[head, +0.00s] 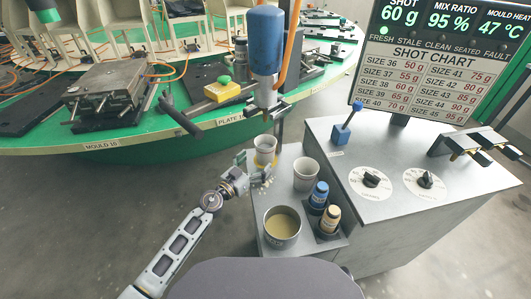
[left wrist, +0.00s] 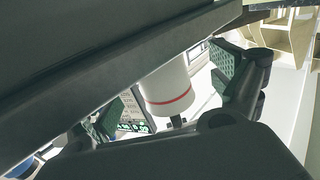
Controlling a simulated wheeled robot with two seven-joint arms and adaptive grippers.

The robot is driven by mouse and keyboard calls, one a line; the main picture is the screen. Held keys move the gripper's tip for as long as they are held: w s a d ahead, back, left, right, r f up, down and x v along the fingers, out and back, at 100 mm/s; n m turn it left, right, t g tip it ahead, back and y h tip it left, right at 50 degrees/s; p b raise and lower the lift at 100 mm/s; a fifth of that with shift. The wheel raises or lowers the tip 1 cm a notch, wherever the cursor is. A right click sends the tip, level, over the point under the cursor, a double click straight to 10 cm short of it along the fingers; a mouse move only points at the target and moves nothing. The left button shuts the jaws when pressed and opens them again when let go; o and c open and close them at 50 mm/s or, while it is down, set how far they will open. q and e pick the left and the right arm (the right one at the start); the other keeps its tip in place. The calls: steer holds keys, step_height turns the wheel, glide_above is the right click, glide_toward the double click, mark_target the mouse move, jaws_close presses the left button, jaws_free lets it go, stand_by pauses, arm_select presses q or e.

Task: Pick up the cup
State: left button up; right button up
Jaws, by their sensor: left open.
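A white cup (head: 265,147) stands upright at the left end of the grey counter, with something yellow at its foot. My left gripper (head: 256,164) is at this cup, its fingers low beside it. In the left wrist view the white cup (left wrist: 167,88) shows a red band and lies between the green-padded fingers of the open left gripper (left wrist: 168,94). Gaps show between cup and pads there. A second white cup (head: 306,174) stands to the right on the counter. My right gripper is not in view.
A metal pot of beige liquid (head: 282,227), a blue-capped bottle (head: 319,194) and a cream-capped bottle (head: 329,219) stand near the cups. A blue dispenser (head: 266,42) hangs above the gripped area. The grey console (head: 400,225) stands to the right, the green carousel (head: 150,146) behind.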

mark_target(260, 157)
arm_select(q)
steer(key=shift+w+d, duration=0.2)
steer(key=shift+w, duration=0.1)
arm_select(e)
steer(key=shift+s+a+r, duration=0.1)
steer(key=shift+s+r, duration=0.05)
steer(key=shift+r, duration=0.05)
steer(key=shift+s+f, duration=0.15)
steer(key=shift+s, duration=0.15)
arm_select(q)
steer(key=shift+w+d+r, duration=0.1)
steer(key=shift+w+d, duration=0.05)
steer(key=shift+w+d+r, duration=0.25)
steer(key=shift+w+d, duration=0.2)
steer(key=shift+w, duration=0.1)
steer(key=shift+w+d+r, duration=0.25)
steer(key=shift+w+d, duration=0.2)
steer(key=shift+w, duration=0.05)
steer(key=shift+w+d, duration=0.2)
steer(key=shift+w, duration=0.05)
steer(key=shift+w+d+b, duration=0.35)
steer(key=shift+w+d, duration=0.1)
steer(key=shift+w, duration=0.15)
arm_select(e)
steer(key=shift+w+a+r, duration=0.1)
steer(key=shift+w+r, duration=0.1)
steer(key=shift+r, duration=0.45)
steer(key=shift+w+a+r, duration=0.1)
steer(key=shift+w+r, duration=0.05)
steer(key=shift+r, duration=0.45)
